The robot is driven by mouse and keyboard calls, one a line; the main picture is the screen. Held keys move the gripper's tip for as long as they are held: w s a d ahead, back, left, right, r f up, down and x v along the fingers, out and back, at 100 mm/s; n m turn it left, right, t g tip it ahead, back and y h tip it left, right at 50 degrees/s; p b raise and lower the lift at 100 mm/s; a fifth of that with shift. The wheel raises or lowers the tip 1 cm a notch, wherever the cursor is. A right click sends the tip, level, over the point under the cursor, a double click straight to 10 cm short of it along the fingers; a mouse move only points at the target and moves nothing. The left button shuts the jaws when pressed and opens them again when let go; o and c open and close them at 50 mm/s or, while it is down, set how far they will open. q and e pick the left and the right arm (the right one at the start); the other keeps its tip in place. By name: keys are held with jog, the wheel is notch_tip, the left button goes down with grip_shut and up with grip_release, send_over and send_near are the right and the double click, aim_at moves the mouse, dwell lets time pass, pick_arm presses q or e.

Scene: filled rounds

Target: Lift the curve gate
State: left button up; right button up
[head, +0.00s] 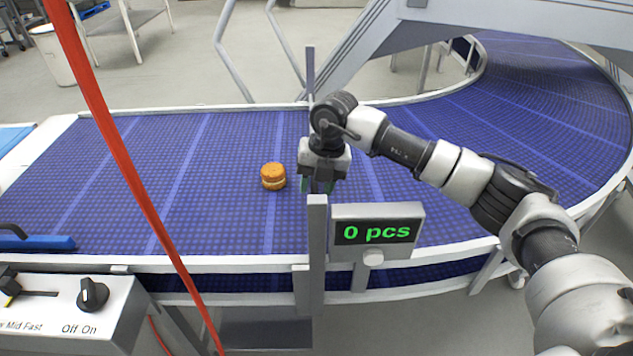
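A slim grey upright post (310,72) stands at the belt's far edge, and a wider grey post (317,255) stands at the near edge. They look like parts of the curve gate; the span between them is mostly hidden behind my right gripper. My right gripper (318,184) points down over the belt between the posts. Its fingers show apart, with something grey between them; whether they touch it I cannot tell. An orange filled round (273,177) sits on the blue belt, left of the gripper. My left gripper is not in view.
The blue conveyor belt (150,160) runs straight, then curves away at the right. A counter display (376,232) reads "0 pcs" beside the near post. A control box (75,305) is at lower left. A red slanting pole (120,165) crosses the left side.

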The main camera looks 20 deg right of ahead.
grip_shut()
jog(key=shift+r, duration=0.15)
notch_tip(320, 180, up, 12)
jog(key=p, duration=0.4)
jog(key=shift+f, duration=0.2)
jog(key=shift+o, duration=0.3)
grip_release()
jog(key=shift+f, duration=0.1)
notch_tip(320, 180, up, 11)
jog(key=d+b, duration=0.1)
jog(key=d, duration=0.1)
jog(key=shift+s+f+b, duration=0.15)
jog(key=shift+s+b, duration=0.15)
jog(key=shift+b, duration=0.05)
